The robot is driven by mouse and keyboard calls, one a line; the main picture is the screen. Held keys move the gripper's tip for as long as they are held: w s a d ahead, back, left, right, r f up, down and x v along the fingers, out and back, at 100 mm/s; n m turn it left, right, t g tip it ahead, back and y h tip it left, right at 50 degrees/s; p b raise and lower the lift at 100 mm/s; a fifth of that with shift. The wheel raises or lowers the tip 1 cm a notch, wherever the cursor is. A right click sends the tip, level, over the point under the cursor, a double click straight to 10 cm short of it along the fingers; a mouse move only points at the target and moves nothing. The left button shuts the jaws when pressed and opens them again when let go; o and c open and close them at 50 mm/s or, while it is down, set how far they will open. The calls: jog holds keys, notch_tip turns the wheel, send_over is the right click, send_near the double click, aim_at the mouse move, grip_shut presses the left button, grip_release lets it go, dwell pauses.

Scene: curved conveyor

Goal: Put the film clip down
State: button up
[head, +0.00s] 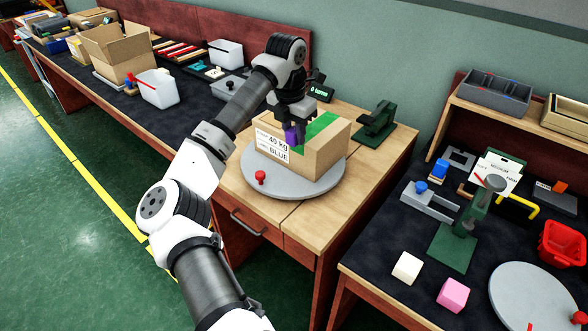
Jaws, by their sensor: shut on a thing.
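My gripper (293,122) is in the middle of the head view, pointing down at the near side of a cardboard box. It is shut on a small purple piece, which I take to be the film clip (291,135). The clip is at the box's top edge, just above the white label; I cannot tell whether it touches the box. The cardboard box (312,165) has green on top and a label reading "40 kg" and "BLUE". It sits on a round grey turntable (300,191). The fingertips are partly hidden by the gripper's body.
A red knob (261,177) stands on the turntable's near left. A dark green tool (376,124) is behind the box on the right. The right bench holds a green stand (452,246), pink block (453,294) and red bin (562,246). Bare wood (385,152) shows right of the turntable.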

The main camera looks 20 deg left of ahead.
aim_at(295, 183)
notch_tip(295, 183, down, 14)
jog(key=p, duration=0.2)
jog(key=shift+p, duration=0.35)
jog(key=shift+f, duration=0.2)
jog(key=shift+f, duration=0.1)
jog(key=shift+f, duration=0.15)
jog(key=o, duration=0.9)
jog(key=shift+o, duration=0.2)
jog(key=r+b, duration=0.1)
jog(key=r, duration=0.3)
jog(key=s+r+b, duration=0.1)
jog(key=r, duration=0.3)
jog(key=r+b, duration=0.1)
jog(key=r, duration=0.3)
jog(key=shift+s+a+r, duration=0.2)
